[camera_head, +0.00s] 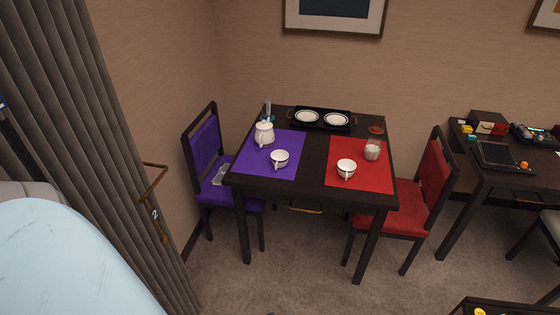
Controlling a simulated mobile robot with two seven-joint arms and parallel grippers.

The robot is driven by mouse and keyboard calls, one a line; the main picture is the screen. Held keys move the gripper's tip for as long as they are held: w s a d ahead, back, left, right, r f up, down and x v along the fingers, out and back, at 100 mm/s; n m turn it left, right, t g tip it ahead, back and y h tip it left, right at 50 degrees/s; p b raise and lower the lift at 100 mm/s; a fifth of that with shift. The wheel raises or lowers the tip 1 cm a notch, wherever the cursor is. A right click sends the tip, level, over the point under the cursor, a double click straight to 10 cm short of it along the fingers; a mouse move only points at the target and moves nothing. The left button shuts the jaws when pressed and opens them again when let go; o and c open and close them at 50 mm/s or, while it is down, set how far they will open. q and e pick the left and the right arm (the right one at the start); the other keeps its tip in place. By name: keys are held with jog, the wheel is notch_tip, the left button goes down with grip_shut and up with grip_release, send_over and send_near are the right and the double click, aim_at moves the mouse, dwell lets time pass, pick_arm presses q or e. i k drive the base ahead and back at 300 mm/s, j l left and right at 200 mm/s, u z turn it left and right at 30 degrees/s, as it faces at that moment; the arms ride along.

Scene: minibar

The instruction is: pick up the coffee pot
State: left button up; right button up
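A white coffee pot (264,134) with a rounded body stands upright on the dark table (315,142). It is at the back left corner of the purple placemat (258,168). A white cup (280,158) stands on the same mat, in front and to the right of the pot. Another white cup (346,168) stands on the red placemat (375,181), with a white container (372,149) behind it. Neither of my grippers is in view, and nothing is seen touching the pot.
A black tray (320,128) with two white plates is at the table's back. A purple chair (206,160) and a red chair (420,190) flank the table. A cluttered desk (510,175) is at right. A bed (70,265) and curtain (75,110) are at left. Carpet shows in front.

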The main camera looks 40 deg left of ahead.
aim_at(262, 138)
jog(key=u, duration=1.45)
